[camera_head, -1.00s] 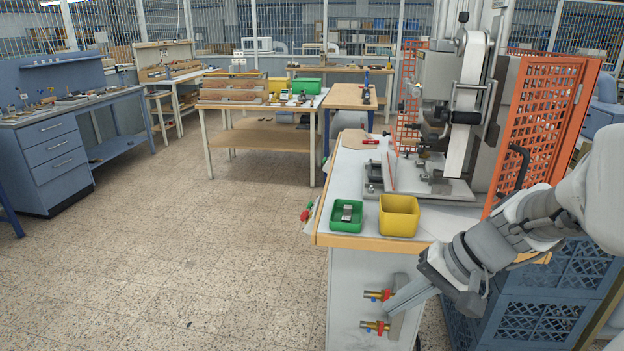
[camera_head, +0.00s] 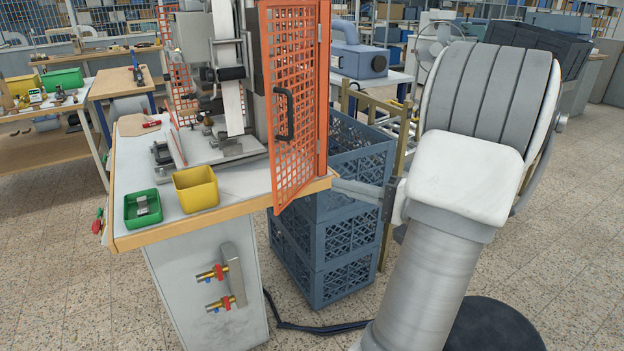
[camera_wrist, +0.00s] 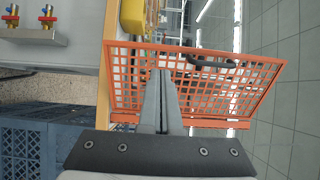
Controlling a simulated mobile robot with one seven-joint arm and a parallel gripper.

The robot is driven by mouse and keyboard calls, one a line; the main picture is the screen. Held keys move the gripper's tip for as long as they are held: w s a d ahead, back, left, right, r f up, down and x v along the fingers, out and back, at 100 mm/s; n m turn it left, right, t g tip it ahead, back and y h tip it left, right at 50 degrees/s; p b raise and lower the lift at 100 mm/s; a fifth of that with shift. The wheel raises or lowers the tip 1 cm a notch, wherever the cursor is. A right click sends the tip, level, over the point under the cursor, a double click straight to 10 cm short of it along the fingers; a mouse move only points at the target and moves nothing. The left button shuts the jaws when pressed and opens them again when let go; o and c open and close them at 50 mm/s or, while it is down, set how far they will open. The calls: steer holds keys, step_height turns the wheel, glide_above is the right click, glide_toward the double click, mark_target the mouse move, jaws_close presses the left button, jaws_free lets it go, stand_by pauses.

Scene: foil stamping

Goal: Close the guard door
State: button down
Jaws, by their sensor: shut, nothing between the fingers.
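The guard door (camera_head: 292,120) is an orange mesh panel on the press. It stands open, swung out over the front edge of the press table, with a black handle (camera_head: 284,114) on its face. My gripper (camera_head: 336,185) is at the right of the door's lower part, above the blue crates. In the wrist view the shut, empty fingers (camera_wrist: 161,74) point at the door mesh (camera_wrist: 110,82) and overlap it. I cannot tell if they touch it. The handle (camera_wrist: 210,61) shows beyond the fingertips, on the far side of the mesh.
The press (camera_head: 206,50) stands behind the door on a white table (camera_head: 120,208). A yellow bin (camera_head: 196,190) and a green bin (camera_head: 130,208) sit at the table's front left. Stacked blue crates (camera_head: 345,265) stand right of the table. The floor in front is open.

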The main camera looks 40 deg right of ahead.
mark_target(274, 171)
steer(key=x, duration=1.3)
steer(key=shift+w+a, duration=0.1)
steer(key=shift+a, duration=0.1)
steer(key=shift+w+a+f+m+h+b, duration=0.3)
steer(key=shift+w+a+h+b, duration=0.1)
steer(key=shift+w+b, duration=0.3)
steer(key=w+a+m+t+h+b, duration=0.1)
steer(key=w+m+h+b, duration=0.1)
steer(key=w+b, duration=0.8)
steer(key=shift+w+a+r+h+b, duration=0.35)
steer(key=shift+h+b, duration=0.25)
steer(key=shift+b, duration=0.3)
steer(key=shift+r, duration=0.2)
